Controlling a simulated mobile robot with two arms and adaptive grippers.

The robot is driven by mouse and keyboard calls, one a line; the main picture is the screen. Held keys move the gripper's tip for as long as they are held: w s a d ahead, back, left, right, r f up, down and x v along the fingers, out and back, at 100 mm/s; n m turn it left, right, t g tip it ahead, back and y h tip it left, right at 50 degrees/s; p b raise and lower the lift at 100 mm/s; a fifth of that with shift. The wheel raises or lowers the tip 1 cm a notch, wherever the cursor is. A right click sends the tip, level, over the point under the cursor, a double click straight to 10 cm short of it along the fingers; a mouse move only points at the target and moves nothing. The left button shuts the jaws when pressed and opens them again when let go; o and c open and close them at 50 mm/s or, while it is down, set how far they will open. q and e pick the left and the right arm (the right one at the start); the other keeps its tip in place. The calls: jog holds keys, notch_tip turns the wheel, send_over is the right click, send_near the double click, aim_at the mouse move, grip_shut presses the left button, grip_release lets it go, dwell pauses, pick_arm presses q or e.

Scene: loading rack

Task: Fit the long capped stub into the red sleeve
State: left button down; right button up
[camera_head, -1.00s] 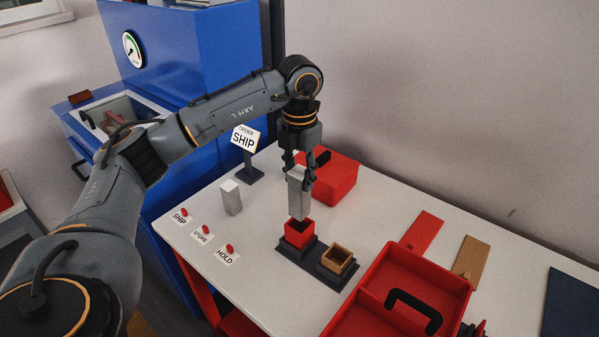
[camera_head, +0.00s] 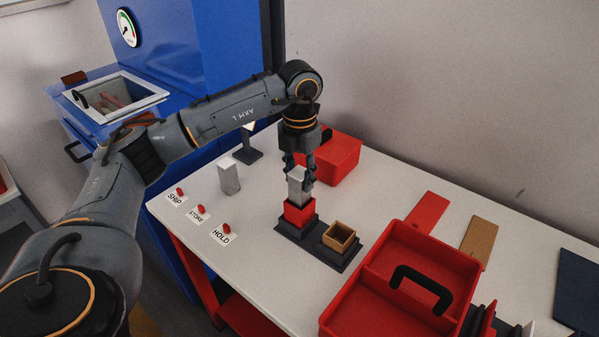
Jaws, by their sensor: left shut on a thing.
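My left gripper (camera_head: 300,178) is shut on a light grey capped stub (camera_head: 296,190), which stands upright. The stub's lower part is inside the red sleeve (camera_head: 299,213), and its upper part shows above the rim between the fingers. The red sleeve sits on a dark base (camera_head: 318,246), beside a tan square sleeve (camera_head: 339,236) that looks empty. A second grey stub (camera_head: 229,177) stands upright on the table to the left. My right gripper is not in view.
A red bin (camera_head: 337,160) stands behind the gripper. A red tote with a black handle (camera_head: 385,295) fills the front right. Several red buttons with labels (camera_head: 222,235) line the left edge. Red and tan plates (camera_head: 425,213) lie at the right.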

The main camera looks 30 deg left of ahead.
pick_arm(q)
jog(key=shift+f+b, duration=0.55)
jog(key=shift+f, duration=0.5)
jog(key=c, duration=0.8)
grip_release()
jog(key=shift+r, duration=0.1)
notch_tip(320, 180, up, 12)
jog(key=shift+f, duration=0.1)
